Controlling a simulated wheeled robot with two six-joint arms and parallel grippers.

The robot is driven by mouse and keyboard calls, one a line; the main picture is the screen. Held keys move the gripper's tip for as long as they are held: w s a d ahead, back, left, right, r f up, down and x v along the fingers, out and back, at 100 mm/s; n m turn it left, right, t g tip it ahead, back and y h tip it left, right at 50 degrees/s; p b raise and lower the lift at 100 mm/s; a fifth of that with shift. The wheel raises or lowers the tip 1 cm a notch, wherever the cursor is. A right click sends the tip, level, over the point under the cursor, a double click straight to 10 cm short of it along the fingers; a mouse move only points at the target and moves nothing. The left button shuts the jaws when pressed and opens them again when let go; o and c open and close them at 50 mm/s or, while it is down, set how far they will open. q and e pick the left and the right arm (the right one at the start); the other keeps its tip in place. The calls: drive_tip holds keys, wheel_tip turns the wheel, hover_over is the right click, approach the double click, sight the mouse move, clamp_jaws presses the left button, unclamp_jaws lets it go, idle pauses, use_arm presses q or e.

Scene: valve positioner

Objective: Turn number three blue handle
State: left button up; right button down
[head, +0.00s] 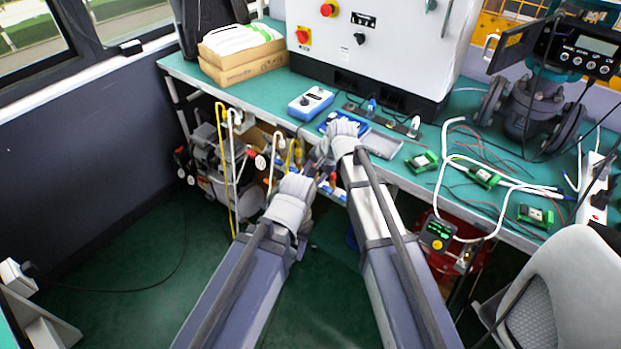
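Small blue parts (340,194) show just below the bench's front edge, between my two arms, with small red and yellow parts beside them. They are too small and too covered to tell which is the number three blue handle. My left gripper (313,176) is close to these parts, at their upper left. My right gripper (324,158) is just above, near the bench edge. The wrists hide most of both grippers, so I cannot tell whether the fingers are open, shut or touching anything.
The green bench (440,199) holds a white control box (390,40), a blue-and-white meter (310,103), green circuit boards (482,177) and a valve with a display (530,105). Yellow and white hoses (232,150) stand left of my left arm. A grey chair (570,280) is at right.

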drive_tip(key=shift+s+d+f+y, duration=0.15)
drive_tip(key=shift+s+f+y, duration=0.05)
drive_tip(key=shift+y, duration=0.1)
use_arm(q)
drive_tip(key=shift+f, duration=0.55)
use_arm(e)
drive_tip(key=shift+w+r+t, duration=0.1)
drive_tip(key=shift+r+t, duration=0.05)
drive_tip(key=shift+t, duration=0.15)
drive_tip(key=c, duration=0.6)
unclamp_jaws()
use_arm(q)
drive_tip(key=shift+r, duration=0.15)
use_arm(e)
drive_tip(key=shift+r, duration=0.1)
drive_tip(key=p+v, duration=0.6)
drive_tip(key=v, duration=0.1)
drive_tip(key=shift+d+r+p, duration=0.15)
drive_tip(key=shift+r+p, duration=0.15)
use_arm(q)
wheel_tip(320, 180, up, 7)
drive_tip(key=shift+f, duration=0.2)
use_arm(e)
drive_tip(key=shift+f, duration=0.1)
